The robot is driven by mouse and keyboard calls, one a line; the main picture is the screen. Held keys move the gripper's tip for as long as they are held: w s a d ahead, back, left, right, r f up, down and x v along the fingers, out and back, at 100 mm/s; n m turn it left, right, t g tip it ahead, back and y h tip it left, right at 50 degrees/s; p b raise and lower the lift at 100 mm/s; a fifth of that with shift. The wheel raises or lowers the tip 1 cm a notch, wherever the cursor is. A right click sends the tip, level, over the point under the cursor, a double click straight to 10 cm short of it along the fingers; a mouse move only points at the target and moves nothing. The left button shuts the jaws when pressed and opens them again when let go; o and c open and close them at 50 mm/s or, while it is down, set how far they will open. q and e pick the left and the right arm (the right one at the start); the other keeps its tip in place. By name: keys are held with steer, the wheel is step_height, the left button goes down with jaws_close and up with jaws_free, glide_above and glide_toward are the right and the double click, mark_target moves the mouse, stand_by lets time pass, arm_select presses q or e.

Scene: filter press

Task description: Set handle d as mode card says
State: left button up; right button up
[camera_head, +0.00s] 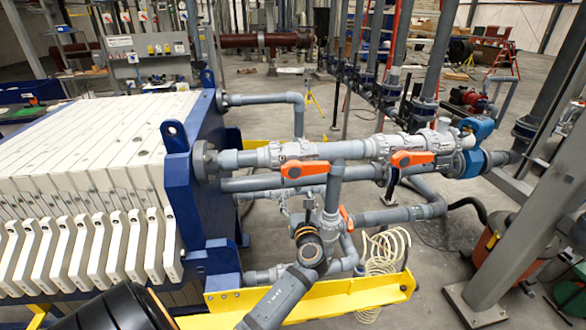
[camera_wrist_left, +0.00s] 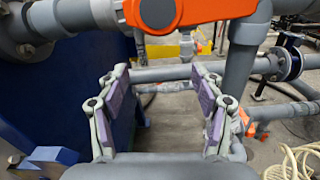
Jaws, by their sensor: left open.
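Orange valve handles sit on the grey pipework right of the filter press. One handle (camera_head: 304,168) lies along the upper pipe near the press, with a small pale mark at its left end. A second handle (camera_head: 411,158) lies along the same pipe farther right. A third (camera_head: 345,217) is lower and partly hidden. I cannot tell which is d, and I can read no mode card. My left gripper (camera_head: 309,208) is below the near handle. In the left wrist view the gripper (camera_wrist_left: 162,82) is open and empty, and an orange handle (camera_wrist_left: 175,12) crosses above its fingers, apart from them.
The blue press frame (camera_head: 181,190) stands close left of my left gripper. Grey pipes (camera_head: 270,184) run behind it, and a yellow beam (camera_head: 350,296) lies below. A coiled pale hose (camera_head: 385,250) hangs to the right. Open floor lies beyond the pipes.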

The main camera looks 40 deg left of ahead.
arm_select(q)
steer(key=n, duration=0.1)
steer(key=n+b, duration=1.3)
steer(key=n, duration=0.5)
glide_toward(312, 170)
steer(key=x, duration=0.4)
steer(key=shift+w+a+r+p, duration=0.25)
steer(key=shift+w+a+p, duration=0.45)
steer(key=shift+p, duration=0.45)
steer(key=x, duration=0.4)
steer(key=shift+w+a+f, duration=0.1)
steer(key=shift+a+f, duration=0.1)
steer(key=shift+f, duration=0.05)
steer(key=shift+w+a, duration=0.3)
steer(key=shift+d, duration=0.1)
